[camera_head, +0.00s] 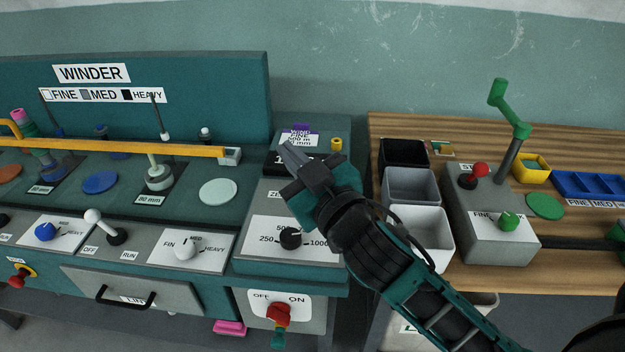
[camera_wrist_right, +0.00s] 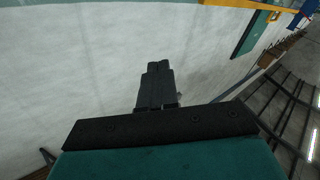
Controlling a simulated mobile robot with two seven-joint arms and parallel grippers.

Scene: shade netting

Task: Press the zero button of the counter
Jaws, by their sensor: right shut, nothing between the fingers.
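The counter (camera_head: 275,163) is a dark display box on the teal console, right of the winder. My right gripper (camera_head: 288,149) is in front of it and covers most of its face. A partly covered label starting with "ZE" (camera_head: 273,195) sits just below the counter. The zero button itself is hidden behind my gripper or wrist. The right gripper is shut and empty, its fingers pointing up and left; I cannot tell whether they touch the counter. The wrist view shows the closed fingers (camera_wrist_right: 157,70) against a pale wall. My left gripper is not in view.
Below the counter is a black dial (camera_head: 290,238), and a red switch (camera_head: 278,313) is lower. A yellow post (camera_head: 337,144) stands right of the counter. Bins (camera_head: 412,187) and a grey box with a green crank (camera_head: 510,110) stand on the wooden bench to the right.

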